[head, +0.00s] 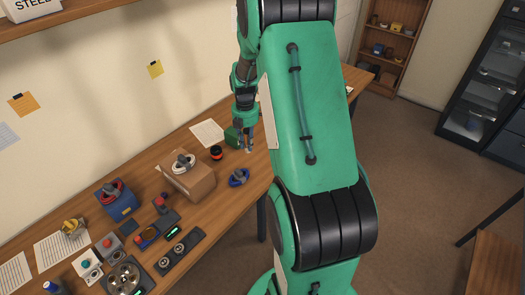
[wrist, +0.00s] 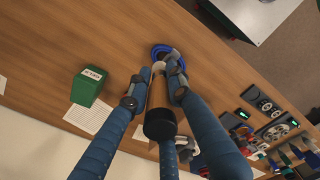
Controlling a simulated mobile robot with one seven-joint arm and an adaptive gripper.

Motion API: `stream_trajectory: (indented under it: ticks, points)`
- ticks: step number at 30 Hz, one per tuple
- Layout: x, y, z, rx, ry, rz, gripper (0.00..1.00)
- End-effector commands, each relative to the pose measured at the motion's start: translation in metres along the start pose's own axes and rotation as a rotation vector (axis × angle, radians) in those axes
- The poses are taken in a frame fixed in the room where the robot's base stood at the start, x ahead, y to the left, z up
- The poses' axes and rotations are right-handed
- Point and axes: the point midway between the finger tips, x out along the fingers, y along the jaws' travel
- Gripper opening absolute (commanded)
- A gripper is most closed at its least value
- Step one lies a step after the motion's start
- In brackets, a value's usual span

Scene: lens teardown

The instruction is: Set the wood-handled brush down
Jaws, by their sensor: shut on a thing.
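A pale piece (wrist: 158,69), which looks like the wood-handled brush, sits between the fingertips. A dark cylinder (wrist: 160,125) appears between the fingers in the wrist view. The wooden table (wrist: 135,35) is below. I cannot tell whether the brush touches it.
A blue ring-shaped item (head: 238,177) lies near the table's front edge. A green box (wrist: 90,87) and a white sheet (head: 207,133) are nearby. A black-and-red item (head: 216,152) and a cardboard box (head: 190,181) stand left of my gripper. Bare wood shows beyond the green box.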

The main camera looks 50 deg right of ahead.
Motion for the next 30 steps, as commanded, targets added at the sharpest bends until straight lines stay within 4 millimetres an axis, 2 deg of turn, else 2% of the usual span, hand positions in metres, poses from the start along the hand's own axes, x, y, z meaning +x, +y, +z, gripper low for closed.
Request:
stream_trajectory:
  ticks: [1, 3, 12, 21, 26, 30]
  points:
    - [0.001, -0.006, 0.015, 0.025, 0.0, 0.0, 0.0]
    - [0.0, -0.012, 0.03, 0.051, 0.0, 0.0, 0.0]
    - [0.0, -0.036, 0.081, 0.14, 0.0, 0.0, 0.0]
    - [0.073, -0.036, 0.078, 0.137, 0.002, -0.004, 0.0]
    - [0.098, -0.035, 0.078, 0.136, 0.001, -0.002, 0.0]
    - [0.108, -0.035, 0.078, 0.136, 0.0, -0.001, 0.0]
